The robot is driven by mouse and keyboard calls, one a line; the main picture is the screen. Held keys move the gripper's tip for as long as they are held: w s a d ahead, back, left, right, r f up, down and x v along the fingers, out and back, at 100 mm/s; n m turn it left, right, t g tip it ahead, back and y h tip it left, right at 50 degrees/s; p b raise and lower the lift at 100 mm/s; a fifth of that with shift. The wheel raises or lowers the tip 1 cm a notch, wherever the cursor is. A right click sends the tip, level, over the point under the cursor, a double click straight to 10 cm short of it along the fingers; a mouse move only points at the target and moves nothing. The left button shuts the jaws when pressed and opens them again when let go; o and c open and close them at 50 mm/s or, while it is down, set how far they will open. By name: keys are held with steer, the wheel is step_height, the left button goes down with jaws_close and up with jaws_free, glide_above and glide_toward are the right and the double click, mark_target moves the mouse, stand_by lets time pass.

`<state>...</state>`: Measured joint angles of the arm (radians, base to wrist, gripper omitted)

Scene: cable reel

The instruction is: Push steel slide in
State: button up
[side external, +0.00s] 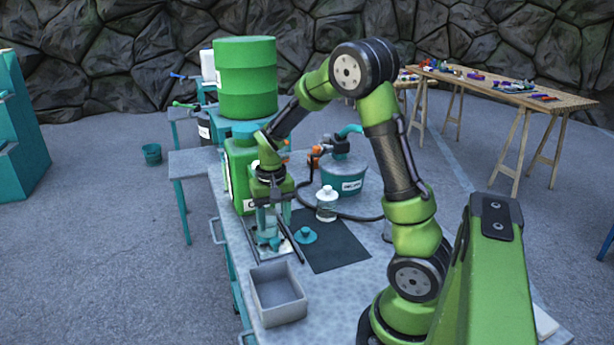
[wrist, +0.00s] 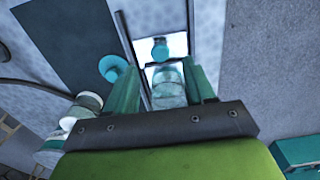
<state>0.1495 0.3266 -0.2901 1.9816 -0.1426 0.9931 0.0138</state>
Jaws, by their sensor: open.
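A pale, bright steel slide plate (wrist: 177,44) lies between two dark rails on the bench. It also shows in the side view (side external: 287,246), partly hidden by my gripper. A small teal round piece (wrist: 160,50) sits on the plate. My gripper (side external: 268,236) points down over the slide near the bench's left edge. In the wrist view its two teal fingers (wrist: 163,88) are apart, on either side of a clear, glassy piece (wrist: 169,86). I cannot tell whether they touch it. How far the slide is in is unclear.
A teal lid with a knob (side external: 306,235) lies on the dark mat (side external: 338,246). A green canister (side external: 239,160) is close behind my gripper. A grey open box (side external: 278,297) stands in front.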

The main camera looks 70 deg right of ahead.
mark_target(275, 240)
step_height(275, 240, down, 5)
steer(key=shift+f, duration=0.15)
jaws_close()
stand_by(0.4)
